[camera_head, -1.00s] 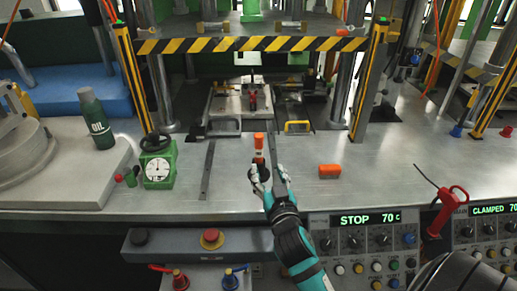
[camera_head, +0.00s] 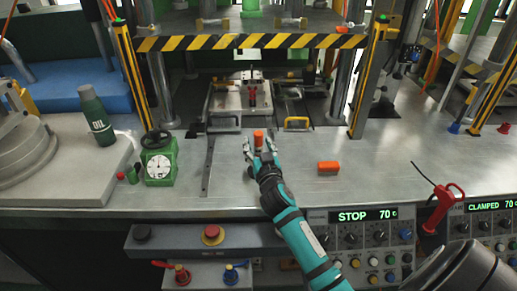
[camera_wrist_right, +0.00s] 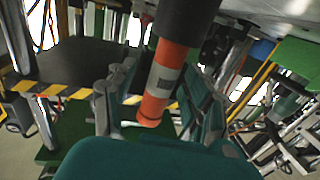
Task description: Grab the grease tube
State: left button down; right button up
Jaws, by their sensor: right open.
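The grease tube, an orange tube with a pale band, stands upright on the metal bench; its orange top (camera_head: 258,137) shows between my right gripper's fingers. In the right wrist view the tube (camera_wrist_right: 158,88) lies between the two fingers, with its dark, wider end at the top of the picture. My right gripper (camera_head: 260,150) is open around the tube, one finger on each side. I cannot tell whether either finger touches it. The gripper hides the tube's lower part in the head view. My left gripper is not in view.
An orange block (camera_head: 328,168) lies on the bench to the right. A green dial gauge (camera_head: 159,168) and a dark green oil bottle (camera_head: 97,117) stand to the left. A striped press beam (camera_head: 250,42) spans behind, above a metal mold (camera_head: 241,98). The bench's front edge holds control panels.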

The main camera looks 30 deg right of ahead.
grip_shut()
dwell(0.7)
